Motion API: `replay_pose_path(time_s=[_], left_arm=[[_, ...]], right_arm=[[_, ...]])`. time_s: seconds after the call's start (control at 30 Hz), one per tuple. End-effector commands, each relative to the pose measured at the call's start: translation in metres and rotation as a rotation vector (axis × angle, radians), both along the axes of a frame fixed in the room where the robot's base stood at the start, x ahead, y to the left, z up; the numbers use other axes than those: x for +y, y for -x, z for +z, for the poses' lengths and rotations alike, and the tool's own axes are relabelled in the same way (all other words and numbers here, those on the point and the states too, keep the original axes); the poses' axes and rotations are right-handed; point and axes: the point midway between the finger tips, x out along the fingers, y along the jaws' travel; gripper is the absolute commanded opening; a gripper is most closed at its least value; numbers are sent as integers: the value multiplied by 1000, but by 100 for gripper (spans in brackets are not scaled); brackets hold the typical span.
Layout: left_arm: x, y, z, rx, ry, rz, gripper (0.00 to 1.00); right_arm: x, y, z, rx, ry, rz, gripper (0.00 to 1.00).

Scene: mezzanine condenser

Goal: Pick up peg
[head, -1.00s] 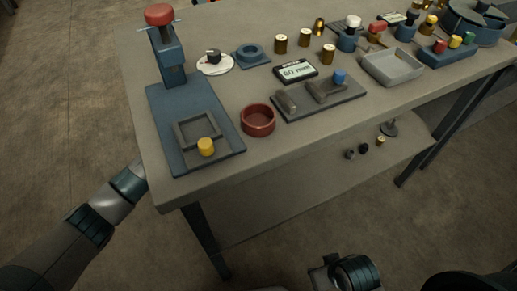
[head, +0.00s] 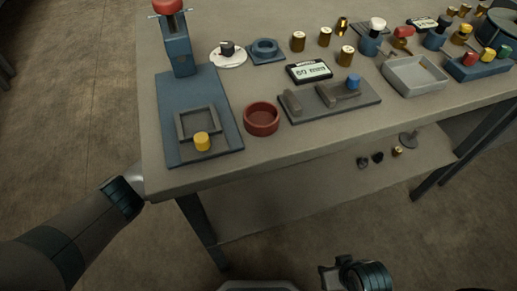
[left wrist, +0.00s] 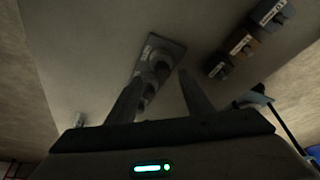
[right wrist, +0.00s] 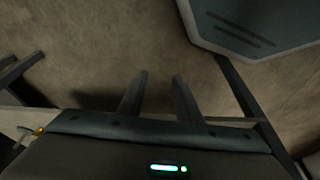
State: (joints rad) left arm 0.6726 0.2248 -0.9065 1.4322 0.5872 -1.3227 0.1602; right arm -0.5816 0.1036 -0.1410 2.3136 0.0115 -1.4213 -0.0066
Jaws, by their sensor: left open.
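I cannot tell for certain which piece is the peg. A short yellow cylinder (head: 202,141) stands at the front of the square grey frame (head: 183,138) on the blue press base (head: 176,90). Brass cylinders (head: 298,41) stand upright further back, and a blue-topped piece (head: 352,82) is on the grey fixture (head: 366,98). My left gripper (left wrist: 162,75) is open; a dark plate with round pieces (left wrist: 160,58) shows beyond and between its fingers. In the head view its end is hidden by the table corner. My right gripper (right wrist: 160,75) is open and empty, away from the table top.
A red bowl (head: 262,120), a display (head: 309,71) and a grey tray (head: 418,74) stand on the table. A lower shelf (head: 300,190) carries small dark pieces. Labelled blocks (left wrist: 241,44) show in the left wrist view. A table leg (head: 203,232) stands near my left arm.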

Motion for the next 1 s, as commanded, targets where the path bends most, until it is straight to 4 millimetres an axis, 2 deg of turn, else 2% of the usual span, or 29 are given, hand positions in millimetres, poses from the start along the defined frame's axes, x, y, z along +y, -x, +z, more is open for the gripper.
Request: replay_pose_path(time_s=[0.1, 0.57, 1.0], left_arm=[[-2, -3, -8, -1, 0, -1, 46], [-5, -7, -14, 1, -1, 0, 46], [-16, -27, -51, 0, -1, 0, 46]], right_arm=[[2, -1, -1, -10, -6, 2, 31], [4, -3, -1, -19, -10, 3, 31], [16, -14, -3, -89, -46, 14, 31]])
